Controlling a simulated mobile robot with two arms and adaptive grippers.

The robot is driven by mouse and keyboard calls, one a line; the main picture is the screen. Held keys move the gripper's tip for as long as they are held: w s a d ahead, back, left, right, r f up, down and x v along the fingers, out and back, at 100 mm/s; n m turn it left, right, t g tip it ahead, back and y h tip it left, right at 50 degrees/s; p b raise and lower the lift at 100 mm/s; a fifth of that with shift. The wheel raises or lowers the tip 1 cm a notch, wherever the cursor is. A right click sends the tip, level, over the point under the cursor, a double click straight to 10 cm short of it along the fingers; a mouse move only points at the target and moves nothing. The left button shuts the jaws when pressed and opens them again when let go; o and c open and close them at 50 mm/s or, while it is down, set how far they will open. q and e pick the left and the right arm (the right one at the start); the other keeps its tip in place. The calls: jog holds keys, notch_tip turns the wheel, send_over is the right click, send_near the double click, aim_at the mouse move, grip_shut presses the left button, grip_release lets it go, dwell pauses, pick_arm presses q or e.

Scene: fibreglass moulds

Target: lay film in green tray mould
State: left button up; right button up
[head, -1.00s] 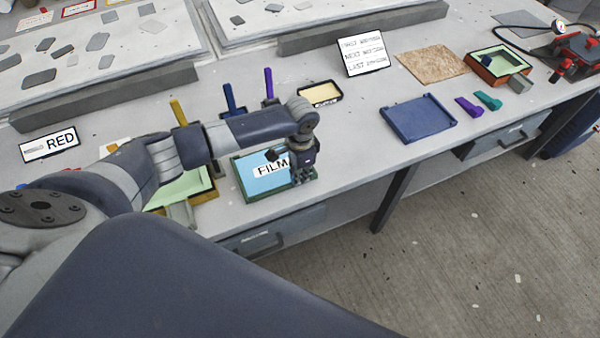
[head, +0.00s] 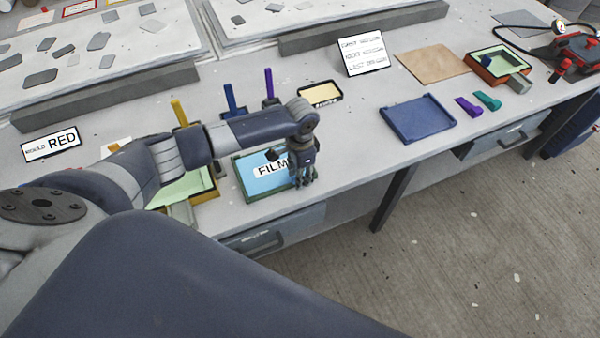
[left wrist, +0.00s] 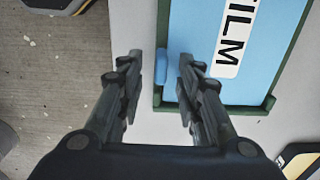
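A light-blue film sheet (head: 254,187) with a white FILM label lies in a dark-green-rimmed tray (head: 241,192) near the bench's front edge. In the left wrist view the film (left wrist: 199,91) has a small blue tab (left wrist: 161,68) at its edge. My left gripper (head: 304,182) is at the tray's right side in the head view. Its two fingers are apart in the left wrist view (left wrist: 159,84), with the tab between them, and I see no contact. A yellow-brown mould with a pale-green inside (head: 190,186) is partly hidden by my left arm. My right gripper is out of view.
Coloured upright handles (head: 229,98) and a small cream-filled tray (head: 320,93) lie behind my arm. A blue tray (head: 418,118), brown board (head: 432,64) and orange-brown mould with green inside (head: 484,73) are at right.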

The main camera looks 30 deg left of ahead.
pick_arm(q)
notch_tip(320, 180, up, 12)
dwell(0.6)
jog(key=shift+d+f, duration=0.1)
